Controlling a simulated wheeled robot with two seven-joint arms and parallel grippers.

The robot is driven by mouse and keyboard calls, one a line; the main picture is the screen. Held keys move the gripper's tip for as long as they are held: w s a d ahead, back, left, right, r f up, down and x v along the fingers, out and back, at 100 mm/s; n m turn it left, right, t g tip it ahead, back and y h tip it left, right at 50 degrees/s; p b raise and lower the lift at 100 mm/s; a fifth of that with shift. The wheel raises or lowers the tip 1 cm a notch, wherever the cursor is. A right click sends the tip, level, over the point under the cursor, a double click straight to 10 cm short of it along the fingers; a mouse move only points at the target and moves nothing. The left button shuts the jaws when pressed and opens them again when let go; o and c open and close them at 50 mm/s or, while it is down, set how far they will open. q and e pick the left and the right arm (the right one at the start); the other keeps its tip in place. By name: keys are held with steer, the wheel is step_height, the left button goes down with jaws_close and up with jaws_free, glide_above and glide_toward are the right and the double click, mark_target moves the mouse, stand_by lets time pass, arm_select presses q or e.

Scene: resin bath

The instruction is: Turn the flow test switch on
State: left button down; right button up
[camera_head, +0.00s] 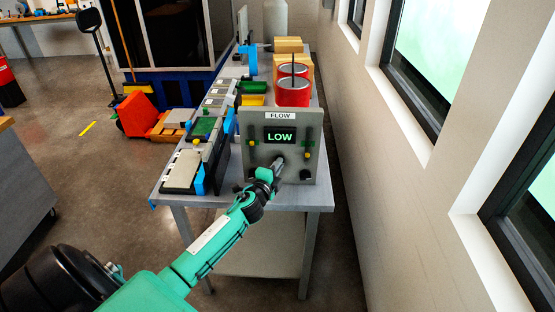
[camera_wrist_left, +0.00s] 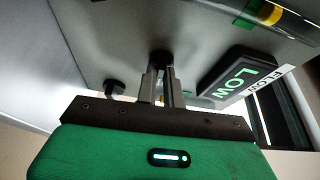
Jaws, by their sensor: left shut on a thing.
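The grey flow panel (camera_head: 300,118) stands upright at the near end of the bench, with a FLOW label and a display (camera_head: 280,136) reading LOW in green. The same display (camera_wrist_left: 240,82) shows tilted in the left wrist view. My left gripper (camera_head: 278,163) is at the panel's face, below the display. In the left wrist view its fingers (camera_wrist_left: 161,85) are shut on a small dark switch (camera_wrist_left: 160,57) standing out from the panel. The fingers partly hide the switch, so its exact position is unclear. My right gripper is in neither view.
Trays (camera_head: 183,169) line the bench's left side. A windowed wall (camera_head: 400,170) runs along the right.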

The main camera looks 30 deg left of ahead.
arm_select(q)
steer(key=shift+m+p, duration=0.4)
steer(key=shift+p, duration=0.05)
steer(key=c, duration=1.5)
jaws_free()
steer(key=shift+d, duration=0.1)
steer(key=shift+s+d+b, duration=0.35)
steer(key=shift+s+b, duration=0.1)
steer(key=shift+s, duration=1.8)
steer(key=shift+s+d+b, duration=0.35)
steer(key=shift+s+b, duration=0.1)
steer(key=shift+s, duration=1.85)
steer(key=shift+s+d+b, duration=0.35)
steer(key=shift+s+b, duration=0.1)
steer(key=shift+s, duration=1.8)
